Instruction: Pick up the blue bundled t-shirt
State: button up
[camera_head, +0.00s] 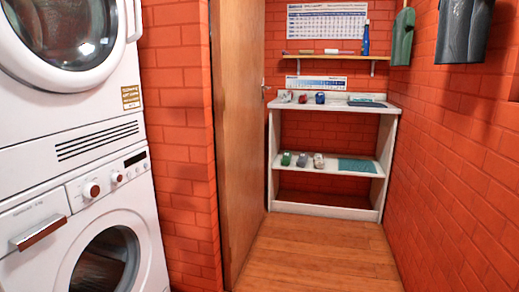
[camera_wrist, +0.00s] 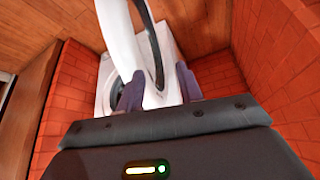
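A small blue bundle (camera_head: 320,98), which looks like the blue bundled t-shirt, sits on the top board of the white shelf unit (camera_head: 277,165) at the far end of the room. It is small in the head view, and its folds cannot be made out. My gripper (camera_wrist: 159,72) shows only in the wrist view. Its two dark fingers are apart with nothing held between them. The gripper is far from the bundle, and the wrist view does not show the bundle.
A red bundle (camera_head: 303,98) and a pale bundle (camera_head: 286,96) sit left of the blue one; a flat teal cloth (camera_head: 367,103) lies right. The lower board holds several more items. A washer (camera_head: 30,225) and wooden door (camera_head: 238,130) stand left. The wooden floor (camera_head: 318,255) is clear.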

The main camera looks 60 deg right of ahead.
aim_at(320, 98)
jog(key=l+z, duration=0.1)
jog(key=z, duration=0.35)
jog(key=l+z, duration=0.1)
jog(key=z, duration=0.35)
jog(key=l+z, duration=0.1)
jog(key=z, duration=0.35)
jog(key=l+z, duration=0.1)
jog(key=z, duration=0.35)
jog(key=j+z, duration=0.15)
jog(key=z, duration=0.2)
jog(key=k+j+z, duration=0.1)
jog(key=z, duration=0.25)
jog(key=i, duration=0.35)
